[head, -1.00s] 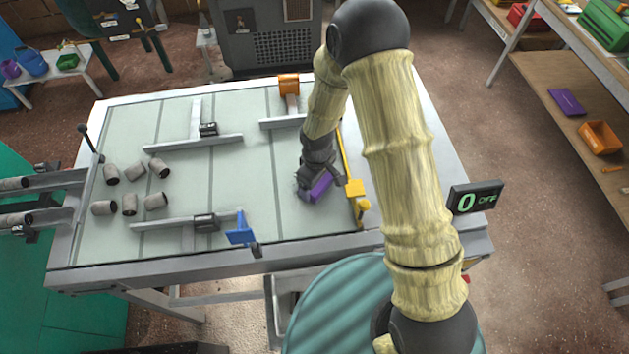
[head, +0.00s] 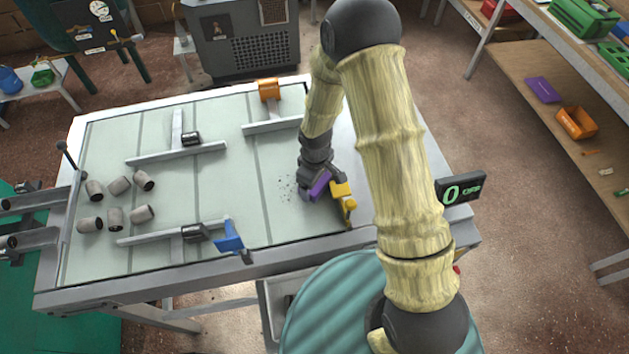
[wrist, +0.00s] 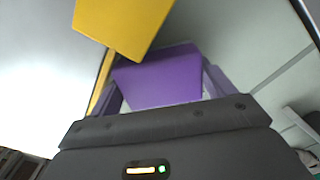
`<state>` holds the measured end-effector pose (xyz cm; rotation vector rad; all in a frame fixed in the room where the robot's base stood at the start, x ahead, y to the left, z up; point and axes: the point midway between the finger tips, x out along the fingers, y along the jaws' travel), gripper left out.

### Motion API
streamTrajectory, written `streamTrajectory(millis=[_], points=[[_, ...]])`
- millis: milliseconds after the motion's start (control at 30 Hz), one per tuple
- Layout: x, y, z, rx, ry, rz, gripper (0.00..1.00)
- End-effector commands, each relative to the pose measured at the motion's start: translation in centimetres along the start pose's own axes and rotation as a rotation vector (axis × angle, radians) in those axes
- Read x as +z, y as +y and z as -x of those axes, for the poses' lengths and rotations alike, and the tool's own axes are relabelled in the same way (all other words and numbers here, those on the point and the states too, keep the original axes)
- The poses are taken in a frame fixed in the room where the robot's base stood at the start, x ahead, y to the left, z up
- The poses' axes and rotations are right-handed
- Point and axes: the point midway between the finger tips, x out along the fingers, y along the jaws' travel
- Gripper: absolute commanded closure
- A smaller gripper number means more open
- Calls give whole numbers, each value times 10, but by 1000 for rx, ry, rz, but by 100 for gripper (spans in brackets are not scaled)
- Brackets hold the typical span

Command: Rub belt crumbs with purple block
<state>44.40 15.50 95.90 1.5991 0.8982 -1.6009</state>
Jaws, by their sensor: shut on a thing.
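My gripper (head: 315,184) is shut on a purple block (head: 320,185) at the right end of the pale belt (head: 225,185). The block also shows between the fingers in the wrist view (wrist: 158,80). Dark crumbs (head: 287,188) lie scattered on the belt just left of the block. I cannot tell whether the block touches the belt. A yellow part (head: 341,190) at the belt's right edge stands close beside the block and also looms above it in the wrist view (wrist: 120,22).
Several grey plugs (head: 115,218) lie at the belt's left. Metal guide bars, one with a blue end (head: 229,236) and one with an orange end (head: 268,89), reach over the belt.

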Motion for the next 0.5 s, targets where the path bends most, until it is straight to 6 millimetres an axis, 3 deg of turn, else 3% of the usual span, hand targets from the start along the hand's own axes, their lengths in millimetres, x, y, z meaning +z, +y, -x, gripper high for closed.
streamTrajectory(millis=[500], points=[[-10,11,-2,1,1,-1,37]])
